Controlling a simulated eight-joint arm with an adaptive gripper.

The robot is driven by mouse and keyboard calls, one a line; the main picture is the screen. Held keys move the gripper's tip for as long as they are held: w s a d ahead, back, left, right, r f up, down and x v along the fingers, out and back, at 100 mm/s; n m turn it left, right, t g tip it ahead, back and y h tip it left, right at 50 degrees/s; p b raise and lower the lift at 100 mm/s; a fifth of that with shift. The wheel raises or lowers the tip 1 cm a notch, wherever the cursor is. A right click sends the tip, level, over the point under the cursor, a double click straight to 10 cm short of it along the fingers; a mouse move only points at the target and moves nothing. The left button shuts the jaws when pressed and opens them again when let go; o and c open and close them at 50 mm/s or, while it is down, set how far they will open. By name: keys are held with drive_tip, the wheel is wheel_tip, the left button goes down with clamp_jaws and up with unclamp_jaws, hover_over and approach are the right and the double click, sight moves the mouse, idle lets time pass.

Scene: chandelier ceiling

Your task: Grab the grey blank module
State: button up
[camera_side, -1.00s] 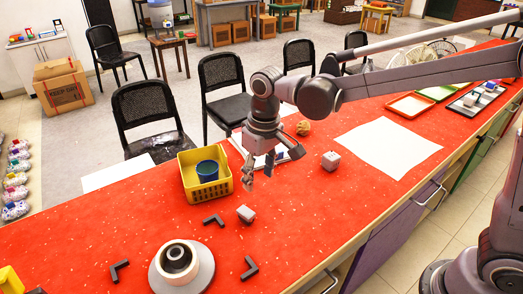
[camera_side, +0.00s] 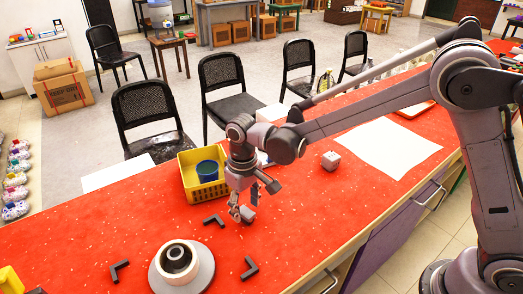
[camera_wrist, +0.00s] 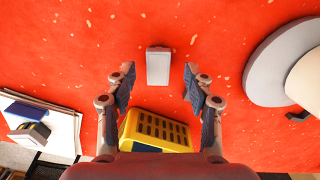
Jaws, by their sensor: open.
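A plain grey module (camera_side: 247,214) lies on the red tabletop, right at my gripper. In the wrist view the same grey module (camera_wrist: 158,66) sits between and slightly beyond the two fingertips, with red table showing on both sides of it. My gripper (camera_side: 244,203) points down at it. The fingers are spread apart and do not touch it in the wrist view (camera_wrist: 159,80).
A yellow basket (camera_side: 190,184) with a blue cup (camera_side: 207,171) stands close behind my gripper. Black L-shaped pieces (camera_side: 214,220) and a round white stand (camera_side: 205,272) lie nearby. A white sheet (camera_side: 390,146) lies to the right. The table's front edge is close.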

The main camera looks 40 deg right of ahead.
sight(246, 212)
drive_tip(key=shift+w+d+f, duration=0.1)
drive_tip(key=shift+w+f, duration=0.05)
drive_tip(key=shift+f, duration=1.6)
clamp_jaws()
drive_tip(key=shift+r, duration=0.1)
